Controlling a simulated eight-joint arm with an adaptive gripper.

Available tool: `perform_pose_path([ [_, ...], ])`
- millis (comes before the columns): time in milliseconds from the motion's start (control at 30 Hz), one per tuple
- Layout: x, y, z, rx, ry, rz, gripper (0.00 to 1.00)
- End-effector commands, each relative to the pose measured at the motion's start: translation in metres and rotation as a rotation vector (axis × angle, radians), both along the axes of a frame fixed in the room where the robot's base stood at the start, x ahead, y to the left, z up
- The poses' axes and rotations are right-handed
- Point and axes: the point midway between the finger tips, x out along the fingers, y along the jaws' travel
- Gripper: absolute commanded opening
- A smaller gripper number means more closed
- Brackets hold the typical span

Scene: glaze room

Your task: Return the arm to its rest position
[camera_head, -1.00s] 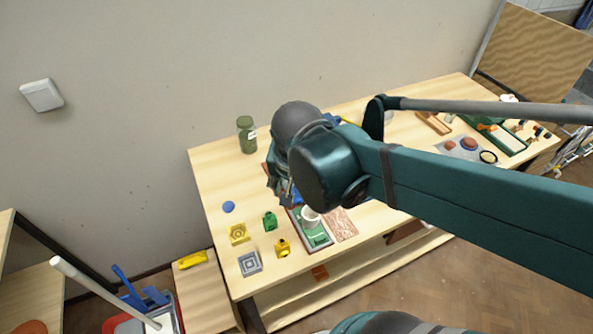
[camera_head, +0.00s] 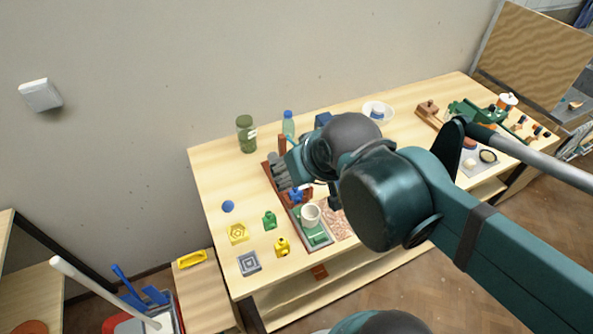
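My teal arm reaches in from the right over the wooden table (camera_head: 225,180). My gripper (camera_head: 297,166) is at the arm's far end, above the table's middle near a reddish-brown tray (camera_head: 267,170). It is small and partly covered by my own wrist, so its fingers and anything between them cannot be made out. A white cup (camera_head: 310,213) stands on a green piece (camera_head: 316,235) below it, apart from it.
A green jar (camera_head: 246,134) and a blue-capped bottle (camera_head: 288,125) stand at the back. Yellow (camera_head: 237,233), green (camera_head: 269,220) and grey (camera_head: 249,263) pieces lie at the front left. A white bowl (camera_head: 378,111) stands behind my arm.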

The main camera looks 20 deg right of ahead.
Motion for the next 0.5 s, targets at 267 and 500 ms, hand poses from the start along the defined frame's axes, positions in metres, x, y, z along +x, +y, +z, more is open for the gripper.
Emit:
perform_pose_path([
  [267, 0.0, 0.0, -0.004, 0.001, 0.001, -0.001, 0.48],
  [500, 0.0, 0.0, -0.024, 0.001, 0.001, -0.002, 0.48],
])
